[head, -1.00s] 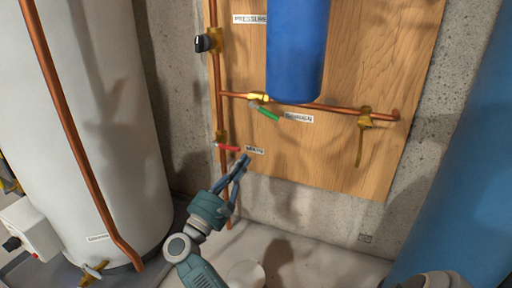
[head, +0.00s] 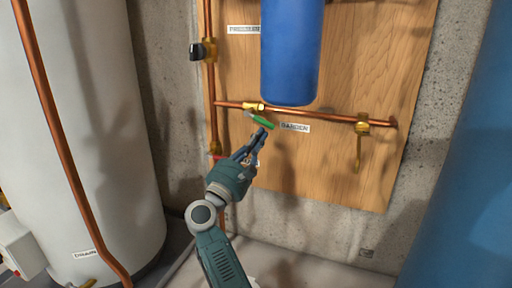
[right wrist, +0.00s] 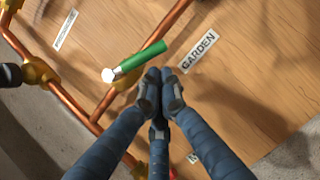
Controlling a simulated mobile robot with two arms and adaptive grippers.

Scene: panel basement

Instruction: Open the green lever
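The green lever (head: 262,120) sits on a brass valve (head: 253,106) on the horizontal copper pipe, below the blue cylinder. It slants down to the right, towards the GARDEN label (head: 295,127). In the right wrist view the green lever (right wrist: 142,57) lies just beyond my fingertips. My right gripper (head: 262,134) is just below the lever's free end in the head view. In the right wrist view its fingertips (right wrist: 161,76) are together with nothing between them. I cannot tell whether they touch the lever. My left gripper is out of view.
The blue cylinder (head: 290,55) hangs above the pipe. A red lever (head: 216,157) is mostly hidden behind my right gripper. A black-knobbed valve (head: 203,50) is at upper left, and a brass lever valve (head: 360,128) at right. A white tank (head: 80,120) stands left.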

